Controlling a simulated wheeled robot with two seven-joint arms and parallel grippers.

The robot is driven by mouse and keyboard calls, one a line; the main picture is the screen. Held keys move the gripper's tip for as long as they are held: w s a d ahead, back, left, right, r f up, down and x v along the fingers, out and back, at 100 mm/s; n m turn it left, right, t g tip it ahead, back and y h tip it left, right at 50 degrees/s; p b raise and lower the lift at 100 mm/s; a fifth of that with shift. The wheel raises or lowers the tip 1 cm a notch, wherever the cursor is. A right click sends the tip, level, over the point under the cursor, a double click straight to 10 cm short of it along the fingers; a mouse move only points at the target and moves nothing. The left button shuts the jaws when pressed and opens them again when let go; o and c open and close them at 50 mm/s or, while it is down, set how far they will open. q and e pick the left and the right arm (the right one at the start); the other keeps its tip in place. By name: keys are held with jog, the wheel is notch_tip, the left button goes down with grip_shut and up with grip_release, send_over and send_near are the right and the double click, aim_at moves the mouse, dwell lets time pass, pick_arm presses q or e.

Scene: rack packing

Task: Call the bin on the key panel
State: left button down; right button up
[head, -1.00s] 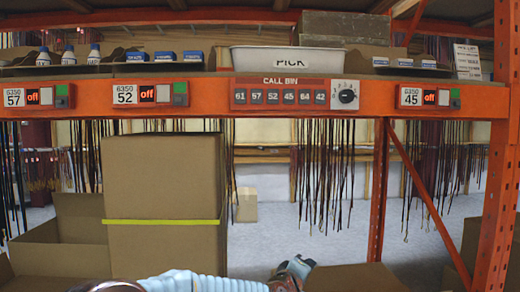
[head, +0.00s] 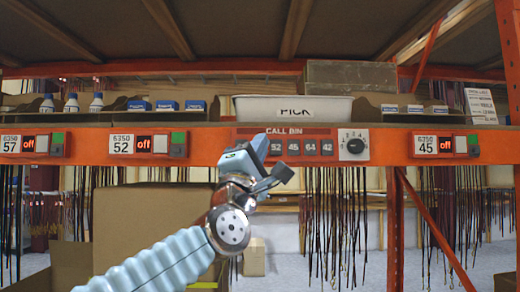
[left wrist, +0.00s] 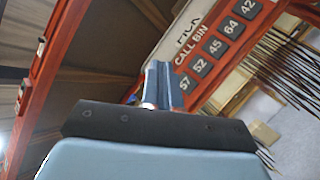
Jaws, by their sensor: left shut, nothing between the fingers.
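The red CALL BIN key panel (head: 303,146) is on the orange shelf beam in the head view. Its grey keys 52, 45, 64 and 42 show there; the left ones are hidden behind my left gripper (head: 278,177). In the left wrist view the panel (left wrist: 212,52) is tilted, and keys 57 (left wrist: 184,84), 52, 45, 64 and 42 show. Key 61 is hidden. The left gripper's fingers (left wrist: 158,70) are shut and empty, just beside key 57 in that picture. I cannot tell whether they touch the panel. My right gripper is not in view.
A dial (head: 354,145) sits right of the keys. Lit slot displays (head: 143,145) line the orange beam. A paper list (head: 481,106) stands at the right.

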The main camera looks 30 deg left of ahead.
pick_arm(q)
jog(key=w+a+p, duration=0.1)
jog(key=w+a, duration=0.3)
jog(key=w, duration=0.3)
jog(key=shift+w+a+p, duration=0.3)
jog(key=shift+p, duration=0.1)
dwell(0.8)
dwell(1.3)
jog(key=shift+w+a, duration=0.2)
jog(key=shift+w, duration=0.15)
